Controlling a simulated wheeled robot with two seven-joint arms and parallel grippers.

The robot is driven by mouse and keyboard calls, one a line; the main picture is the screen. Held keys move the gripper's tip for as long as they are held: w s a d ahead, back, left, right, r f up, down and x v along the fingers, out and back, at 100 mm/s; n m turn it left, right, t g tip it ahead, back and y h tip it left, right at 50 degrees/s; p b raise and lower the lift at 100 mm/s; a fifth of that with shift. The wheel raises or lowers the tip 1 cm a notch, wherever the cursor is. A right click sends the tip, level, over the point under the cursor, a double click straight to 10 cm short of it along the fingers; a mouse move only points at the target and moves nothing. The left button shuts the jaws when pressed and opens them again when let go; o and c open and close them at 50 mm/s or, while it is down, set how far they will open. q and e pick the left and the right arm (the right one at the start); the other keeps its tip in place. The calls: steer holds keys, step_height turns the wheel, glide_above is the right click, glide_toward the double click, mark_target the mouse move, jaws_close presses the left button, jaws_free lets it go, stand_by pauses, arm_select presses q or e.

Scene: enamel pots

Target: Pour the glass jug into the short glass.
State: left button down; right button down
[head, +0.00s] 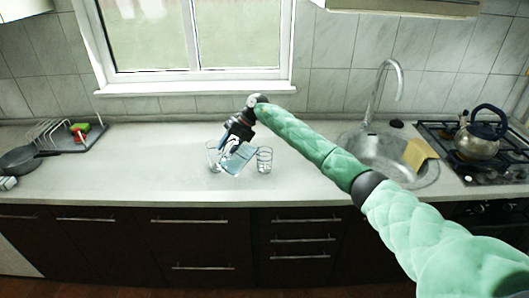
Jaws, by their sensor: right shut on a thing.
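My right gripper (232,143) is shut on the glass jug (241,159), which is clear with a bluish tint. The jug is tilted and held just above the counter. A clear glass (212,157) stands right beside the jug on its left, partly hidden by the jug and gripper. Another clear glass (264,160) stands upright on the counter just right of the jug. I cannot tell for sure which of the two is the short glass, nor whether liquid is flowing. My left gripper is not in view.
The pale counter (130,180) is clear to the left of the glasses. A dish rack (62,135) and a dark pan (20,158) are at the far left. A sink (385,150) with a tap and a kettle (478,140) on the hob are to the right.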

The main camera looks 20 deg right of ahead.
steer(key=shift+d+r, duration=0.1)
steer(key=shift+r, duration=0.3)
steer(key=shift+w+d+r+y, duration=0.1)
steer(key=shift+d+r+y, duration=0.1)
steer(key=shift+y, duration=0.2)
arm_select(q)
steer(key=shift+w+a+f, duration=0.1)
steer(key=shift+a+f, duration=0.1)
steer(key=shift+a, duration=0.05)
arm_select(e)
steer(key=shift+r, duration=0.15)
